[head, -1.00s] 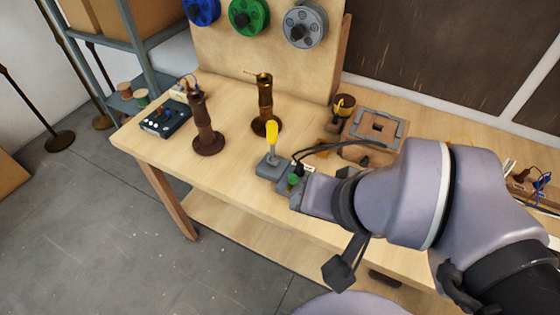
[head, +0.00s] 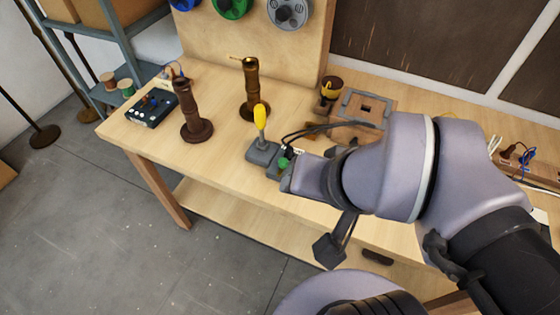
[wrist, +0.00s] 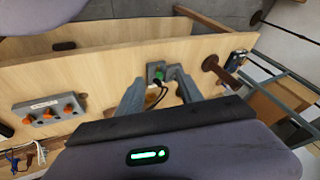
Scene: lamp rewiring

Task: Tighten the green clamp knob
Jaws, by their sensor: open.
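The green clamp knob (head: 283,163) shows at the end of my gripper in the head view, beside a grey base with an upright yellow handle (head: 261,118). In the wrist view the green knob (wrist: 159,76) sits on a small grey block between the two fingertips. My gripper (wrist: 159,80) is open, with one grey finger on each side of the knob. I cannot tell whether either finger touches it. Black cables pass near the knob. In the head view my wrist hides most of the fingers and part of the clamp.
A dark control box (head: 152,109) lies at the table's left end. A wooden fixture (head: 363,108) stands behind my arm. A grey box with orange knobs (wrist: 50,110) shows in the wrist view.

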